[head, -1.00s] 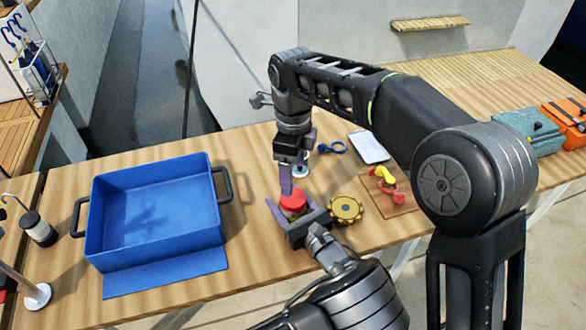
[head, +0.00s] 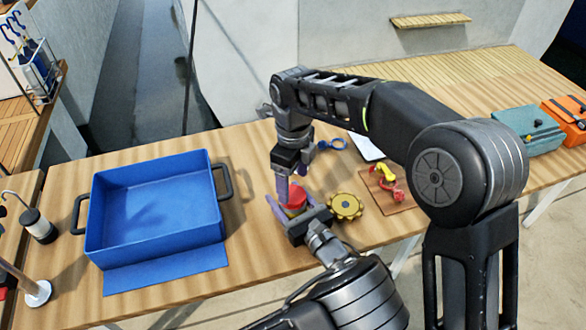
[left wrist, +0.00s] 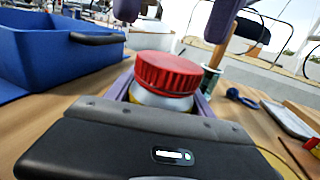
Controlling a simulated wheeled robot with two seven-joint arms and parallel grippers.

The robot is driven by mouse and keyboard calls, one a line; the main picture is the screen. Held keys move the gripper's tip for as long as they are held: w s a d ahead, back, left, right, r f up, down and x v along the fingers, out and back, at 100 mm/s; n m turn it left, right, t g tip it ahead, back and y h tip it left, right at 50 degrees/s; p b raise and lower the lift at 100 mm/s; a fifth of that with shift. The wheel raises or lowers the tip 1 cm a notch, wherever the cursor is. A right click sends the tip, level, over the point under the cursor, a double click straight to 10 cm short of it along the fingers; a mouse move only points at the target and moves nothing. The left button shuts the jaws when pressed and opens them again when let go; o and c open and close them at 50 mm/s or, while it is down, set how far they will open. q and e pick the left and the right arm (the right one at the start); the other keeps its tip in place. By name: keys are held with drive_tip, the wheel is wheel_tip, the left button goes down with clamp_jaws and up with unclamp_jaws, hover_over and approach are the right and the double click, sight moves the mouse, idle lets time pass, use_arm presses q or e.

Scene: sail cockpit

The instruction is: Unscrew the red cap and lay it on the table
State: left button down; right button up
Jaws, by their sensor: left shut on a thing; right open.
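The red cap (head: 297,199) sits on a jar on the table, right of the blue bin. In the left wrist view the ribbed cap (left wrist: 168,72) is on top of the pale jar (left wrist: 160,98), roughly level. My left gripper (head: 293,208) is shut around the jar's body, below the cap. My right gripper (head: 291,184) points down from above, open, its purple fingers close over the cap. In the left wrist view those fingers show apart, above the cap. Whether they touch it I cannot tell. Most of the jar is hidden in the head view.
A blue bin (head: 103,240) stands on the left. A yellow gear-like wheel (head: 346,206) lies right of the jar. A brown board (head: 396,204) with red and yellow pieces is further right. A blue ring-shaped item (head: 334,144) lies behind. The table's front is fairly clear.

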sight(293, 194)
drive_tip(key=shift+f, duration=1.9)
drive_tip(key=shift+c, duration=0.5)
